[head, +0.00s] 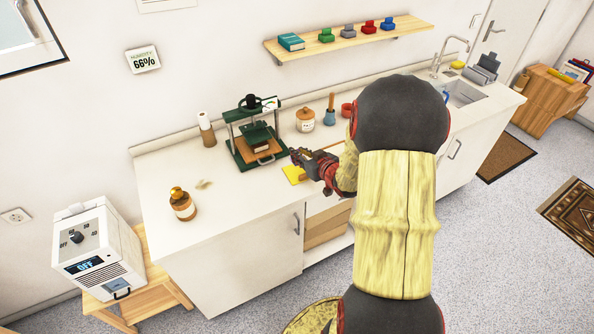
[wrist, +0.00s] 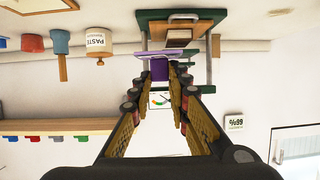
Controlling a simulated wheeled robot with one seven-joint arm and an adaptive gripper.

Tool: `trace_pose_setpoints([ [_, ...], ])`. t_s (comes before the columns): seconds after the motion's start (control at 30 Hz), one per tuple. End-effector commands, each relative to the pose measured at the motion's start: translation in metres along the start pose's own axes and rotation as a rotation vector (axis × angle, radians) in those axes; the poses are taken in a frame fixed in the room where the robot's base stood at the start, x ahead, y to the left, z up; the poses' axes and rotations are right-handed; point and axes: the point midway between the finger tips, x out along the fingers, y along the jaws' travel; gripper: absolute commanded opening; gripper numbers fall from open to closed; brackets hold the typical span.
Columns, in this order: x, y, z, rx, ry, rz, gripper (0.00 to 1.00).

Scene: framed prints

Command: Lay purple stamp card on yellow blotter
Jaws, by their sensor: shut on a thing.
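The purple stamp card (wrist: 159,69) shows between my fingertips in the wrist view, which is upside down. My gripper (wrist: 160,82) is shut on it. In the head view my gripper (head: 300,157) is over the counter, just right of the green press, and I cannot make out the card there. The yellow blotter (head: 292,174) lies on the counter just below my gripper in the head view, partly hidden by it. I cannot tell how high the card is above the blotter.
The green press (head: 238,152) stands left of my gripper and also shows in the wrist view (wrist: 210,60). A paste jar (head: 305,120), a blue pot (head: 329,118) and a red pot (head: 347,110) stand behind.

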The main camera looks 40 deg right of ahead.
Motion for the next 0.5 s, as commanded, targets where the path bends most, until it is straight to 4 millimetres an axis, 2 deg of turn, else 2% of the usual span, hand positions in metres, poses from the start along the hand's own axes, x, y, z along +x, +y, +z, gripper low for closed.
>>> trace_pose_setpoints([
  [0.03,-0.009,0.025,0.001,0.008,0.001,0.020,0.04],
  [0.2,-0.036,0.077,0.008,0.021,0.000,0.052,0.04],
  [0.33,-0.049,0.099,0.011,0.027,0.001,0.065,0.04],
  [0.43,-0.052,0.105,0.013,0.029,0.001,0.068,0.04],
  [0.5,-0.046,0.102,0.014,0.028,0.001,0.066,0.04],
])
